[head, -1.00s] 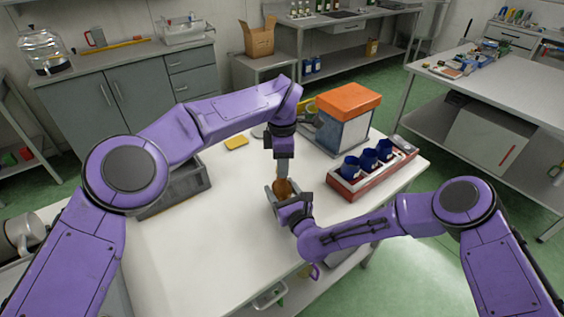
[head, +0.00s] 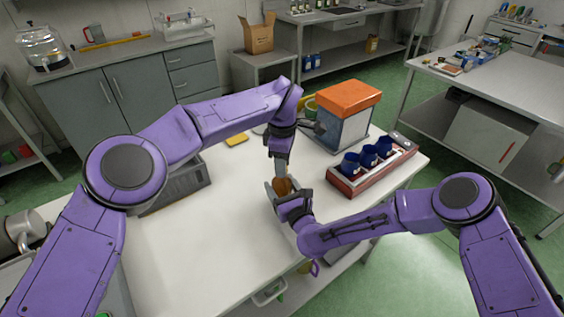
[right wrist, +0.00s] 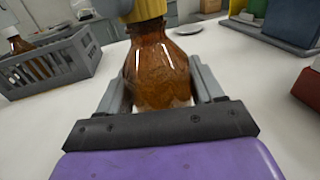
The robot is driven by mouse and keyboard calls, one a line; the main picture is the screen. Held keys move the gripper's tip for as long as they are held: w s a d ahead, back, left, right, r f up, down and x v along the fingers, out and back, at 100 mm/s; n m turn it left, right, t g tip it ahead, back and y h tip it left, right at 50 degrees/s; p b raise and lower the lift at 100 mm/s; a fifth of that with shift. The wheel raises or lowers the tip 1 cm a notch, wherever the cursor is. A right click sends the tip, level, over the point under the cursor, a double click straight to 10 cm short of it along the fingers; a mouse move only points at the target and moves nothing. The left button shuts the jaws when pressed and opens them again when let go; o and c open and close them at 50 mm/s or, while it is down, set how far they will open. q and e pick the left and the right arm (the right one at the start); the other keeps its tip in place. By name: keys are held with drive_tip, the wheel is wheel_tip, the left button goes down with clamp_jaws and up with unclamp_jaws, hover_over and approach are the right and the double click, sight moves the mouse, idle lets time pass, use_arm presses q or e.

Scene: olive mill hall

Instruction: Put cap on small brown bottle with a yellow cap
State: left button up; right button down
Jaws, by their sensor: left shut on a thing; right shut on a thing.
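The small brown bottle (right wrist: 158,68) stands upright between the fingers of my right gripper (right wrist: 160,88), which is shut on it. It also shows as a brown patch in the head view (head: 283,186). The yellow cap (right wrist: 148,10) is at the bottle's mouth, at the top edge of the right wrist view. My left gripper (head: 281,171) points down from above and is shut on the cap; a grey fingertip shows beside it. The cap touches or nearly touches the neck; how far it is seated cannot be told.
A grey crate (right wrist: 82,62) with another brown bottle (right wrist: 20,46) stands at the left. A red tray (head: 345,188) with several blue containers and an orange-topped box (head: 345,125) stand at the right. A yellow pad (head: 236,140) lies behind. The table's left middle is clear.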

use_arm(q)
drive_tip(key=m, duration=0.6)
drive_tip(key=shift+s, duration=0.1)
drive_tip(key=m, duration=0.7)
drive_tip(key=shift+m, duration=0.4)
drive_tip(key=o, duration=1.1)
drive_tip(key=shift+r, duration=2.25)
